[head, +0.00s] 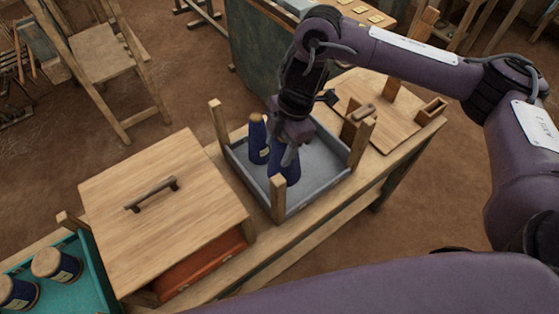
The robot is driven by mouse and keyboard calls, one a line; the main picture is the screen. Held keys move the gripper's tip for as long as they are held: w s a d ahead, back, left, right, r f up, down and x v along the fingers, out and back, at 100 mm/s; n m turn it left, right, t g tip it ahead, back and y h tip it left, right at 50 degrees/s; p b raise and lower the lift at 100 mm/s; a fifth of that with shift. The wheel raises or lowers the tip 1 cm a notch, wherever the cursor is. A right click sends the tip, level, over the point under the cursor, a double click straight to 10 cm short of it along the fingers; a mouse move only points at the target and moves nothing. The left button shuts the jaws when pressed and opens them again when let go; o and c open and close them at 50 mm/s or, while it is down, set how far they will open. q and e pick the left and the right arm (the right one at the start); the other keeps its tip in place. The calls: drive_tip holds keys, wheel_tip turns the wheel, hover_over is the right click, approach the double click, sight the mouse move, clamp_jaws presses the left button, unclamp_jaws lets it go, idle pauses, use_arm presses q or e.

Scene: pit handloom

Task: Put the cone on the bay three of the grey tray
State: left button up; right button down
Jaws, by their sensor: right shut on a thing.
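My right gripper (291,146) is shut on a dark blue cone (287,171) and points down over the grey tray (318,182). The held cone is inside the tray's outline, near its front left part, and the gripper hides its upper part. I cannot tell whether its base touches the tray floor. A second dark blue cone (258,143) with a tan top stands upright in the tray, just left of the held one. I cannot make out the bay divisions. My left gripper is not in view.
Wooden posts (278,198) rise at the tray's corners. A wooden box with a handled lid (152,208) stands left of it. A teal tray (77,288) at the lower left holds more blue cones (55,265). A board with small wooden pieces (378,126) lies to the right.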

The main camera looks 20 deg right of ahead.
drive_tip(key=shift+f+b, duration=0.4)
drive_tip(key=shift+f, duration=2.65)
drive_tip(key=c, duration=0.6)
unclamp_jaws()
drive_tip(key=shift+f, duration=0.15)
drive_tip(key=p+v, duration=0.1)
drive_tip(key=v, duration=1)
drive_tip(key=shift+d+r, duration=0.2)
drive_tip(key=shift+r, duration=0.45)
